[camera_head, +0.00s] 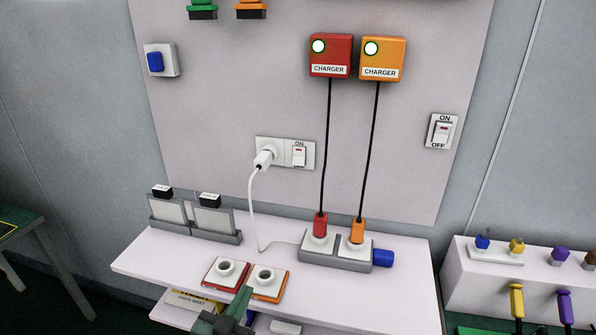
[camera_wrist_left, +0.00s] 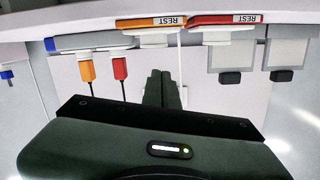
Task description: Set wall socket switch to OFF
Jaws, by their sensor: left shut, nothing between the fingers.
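The white wall socket plate (camera_head: 309,166) is on the pale wall panel, with a white plug (camera_head: 264,158) in its left half. Its rocker switch (camera_head: 299,155) is in the right half, with a red mark and an "ON" label above; no "OFF" label is readable there. My left gripper (camera_head: 241,297) is at the bottom of the head view, in front of the shelf, lower than the socket and apart from it. In the left wrist view its fingers (camera_wrist_left: 163,80) are together and empty. The socket does not show clearly there. My right gripper is out of view.
A separate ON/OFF switch (camera_head: 442,131) is on the right. Red (camera_head: 331,56) and orange (camera_head: 382,59) chargers hang above, their cords running to a grey power strip (camera_head: 335,258). Red (camera_head: 214,282) and orange (camera_head: 262,296) rests lie near my gripper. Card holders (camera_head: 214,222) stand left.

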